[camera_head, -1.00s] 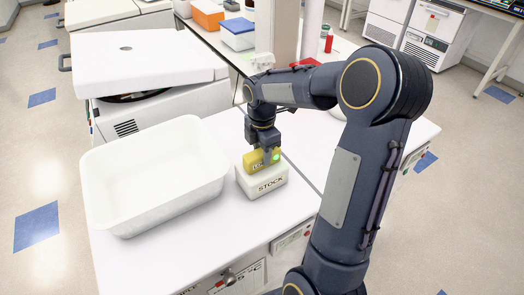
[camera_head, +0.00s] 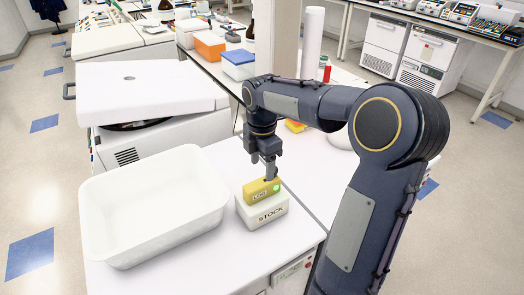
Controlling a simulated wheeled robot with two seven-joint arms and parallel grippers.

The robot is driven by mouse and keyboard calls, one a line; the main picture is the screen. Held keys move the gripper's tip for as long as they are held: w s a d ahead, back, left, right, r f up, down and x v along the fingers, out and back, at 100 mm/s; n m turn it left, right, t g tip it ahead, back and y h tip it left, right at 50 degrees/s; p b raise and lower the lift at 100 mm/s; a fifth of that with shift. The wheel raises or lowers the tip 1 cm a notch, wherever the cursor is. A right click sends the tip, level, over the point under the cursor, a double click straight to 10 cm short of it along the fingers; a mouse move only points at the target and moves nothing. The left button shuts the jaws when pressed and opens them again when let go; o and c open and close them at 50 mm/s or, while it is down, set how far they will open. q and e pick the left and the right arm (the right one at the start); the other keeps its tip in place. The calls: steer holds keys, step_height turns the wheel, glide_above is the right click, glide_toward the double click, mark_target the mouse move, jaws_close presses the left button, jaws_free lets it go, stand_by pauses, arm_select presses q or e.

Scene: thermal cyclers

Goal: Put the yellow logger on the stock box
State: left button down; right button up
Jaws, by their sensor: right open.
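The yellow logger (camera_head: 261,189), with a dark label and a pale green round spot, rests on top of the white stock box (camera_head: 263,212), which reads STOCK. The box stands on the white bench top, right of the white tub. My right gripper (camera_head: 268,172) points down just above the logger, its fingers open near the logger's top edge. Whether the fingertips still touch the logger is hard to tell. My left gripper is not in view.
A large white tub (camera_head: 207,222) stands close to the left of the box. A centrifuge with a white lid (camera_head: 150,92) is behind it. Orange (camera_head: 209,46) and blue-lidded (camera_head: 239,64) boxes sit farther back. Bare bench top lies in front of the box.

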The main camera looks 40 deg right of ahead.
mark_target(262, 182)
step_height(262, 182, up, 5)
steer(key=s+a+m+t+y, duration=0.2)
steer(key=s+a+m+t, duration=0.1)
steer(key=s+a+m, duration=0.8)
steer(key=s+a+f+m+t+y, duration=0.1)
steer(key=s+a+f+m+t, duration=0.1)
steer(key=s+a+f+m, duration=0.2)
steer(key=s+f+m, duration=0.1)
steer(key=s+m, duration=0.2)
steer(key=s, duration=0.1)
steer(key=shift+s+a+m+t+y, duration=0.2)
steer(key=shift+a+m+t+y, duration=0.1)
steer(key=shift+y, duration=0.1)
